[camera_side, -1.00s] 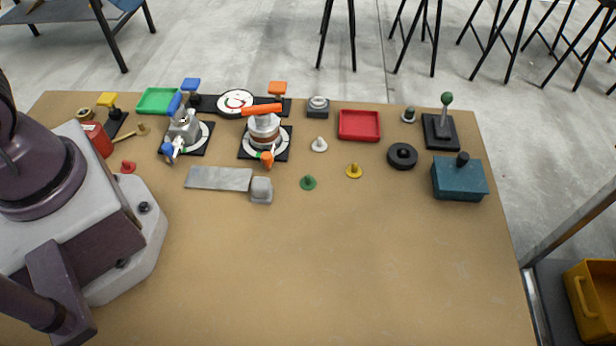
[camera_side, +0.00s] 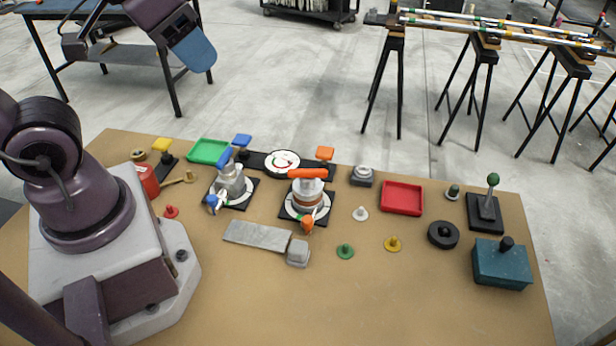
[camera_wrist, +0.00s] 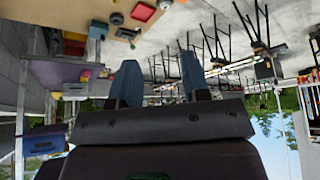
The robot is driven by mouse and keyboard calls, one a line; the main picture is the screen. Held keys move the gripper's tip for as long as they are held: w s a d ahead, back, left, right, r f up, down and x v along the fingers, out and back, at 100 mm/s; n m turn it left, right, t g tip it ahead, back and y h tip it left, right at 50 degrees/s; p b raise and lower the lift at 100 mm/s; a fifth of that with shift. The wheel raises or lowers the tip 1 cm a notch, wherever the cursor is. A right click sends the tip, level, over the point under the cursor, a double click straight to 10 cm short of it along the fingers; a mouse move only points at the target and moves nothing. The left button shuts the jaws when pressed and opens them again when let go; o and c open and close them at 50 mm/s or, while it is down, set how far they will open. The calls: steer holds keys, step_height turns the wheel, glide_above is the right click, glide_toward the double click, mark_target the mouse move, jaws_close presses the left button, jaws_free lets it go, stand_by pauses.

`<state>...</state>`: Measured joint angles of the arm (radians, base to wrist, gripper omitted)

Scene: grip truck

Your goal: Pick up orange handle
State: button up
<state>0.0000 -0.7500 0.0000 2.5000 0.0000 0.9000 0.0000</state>
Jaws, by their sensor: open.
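An orange handle (camera_side: 307,173) lies level across the top of a grey and brown round fitting (camera_side: 307,190) in the side view. The fitting stands on a black square plate near the back middle of the table. A small orange part (camera_side: 307,224) is at the front of the fitting, and an orange flat paddle (camera_side: 325,153) is just behind it. My gripper (camera_side: 192,45) is raised at the top left of the side view, well away from the handle. In the wrist view my gripper (camera_wrist: 161,75) has its two blue fingers apart with nothing between them.
A similar fitting with a blue handle (camera_side: 225,158) stands to the left. A red tray (camera_side: 402,198), black ring (camera_side: 443,235), green-knobbed lever (camera_side: 487,207) and teal box (camera_side: 501,264) are on the right. A grey flat bar (camera_side: 257,236) lies in front.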

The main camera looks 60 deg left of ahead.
steer(key=o, duration=1.1)
steer(key=shift+d, duration=0.1)
